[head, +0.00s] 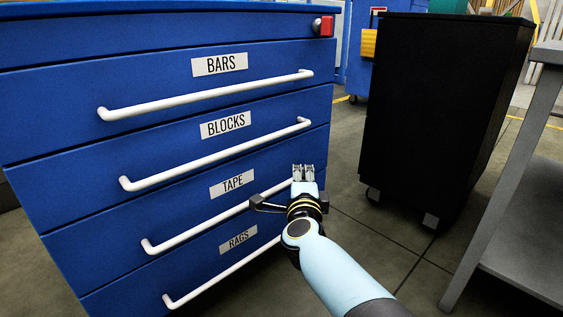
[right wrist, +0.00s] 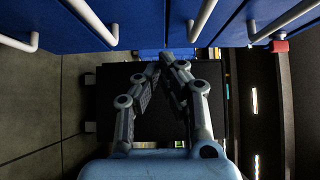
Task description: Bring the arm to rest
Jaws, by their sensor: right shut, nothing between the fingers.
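My right gripper (head: 303,172) is in front of the right side of a blue drawer cabinet (head: 150,93), near the right end of the TAPE drawer's white handle (head: 200,230). In the right wrist view the fingers of my right gripper (right wrist: 163,62) meet at their tips with nothing between them. From the head view I cannot tell whether the gripper touches the handle. My left gripper is not in view.
The drawers marked BARS, BLOCKS, TAPE and RAGS all look closed. A black wheeled cabinet (head: 440,110) stands to the right. A grey table (head: 530,190) is at the far right. Bare floor (head: 390,225) lies between them.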

